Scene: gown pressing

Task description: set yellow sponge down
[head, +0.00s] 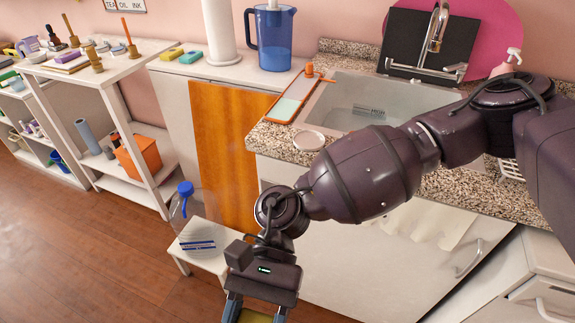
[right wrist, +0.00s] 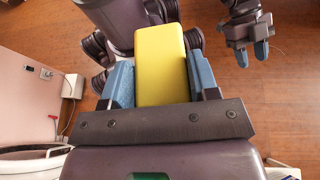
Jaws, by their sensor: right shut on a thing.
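The yellow sponge (right wrist: 161,62) is held between the two blue fingers of my right gripper (right wrist: 160,85), which is shut on it. In the head view my right gripper (head: 254,311) is at the bottom edge, pointing down. Only a strip of the sponge (head: 255,318) shows between its fingers there; the rest is cut off by the frame. My left gripper (right wrist: 252,52) shows at the upper right of the right wrist view, apart from the sponge. Its blue fingertips are close together, and whether it is shut is unclear. It is outside the head view.
A low white stool (head: 203,262) with a clear, blue-capped jug (head: 190,212) is just left of my right gripper. The granite counter (head: 262,140) holds a sink (head: 350,100) and an orange-rimmed tray (head: 290,100). Another yellow sponge (head: 172,54) and a teal one (head: 190,57) lie on the white counter.

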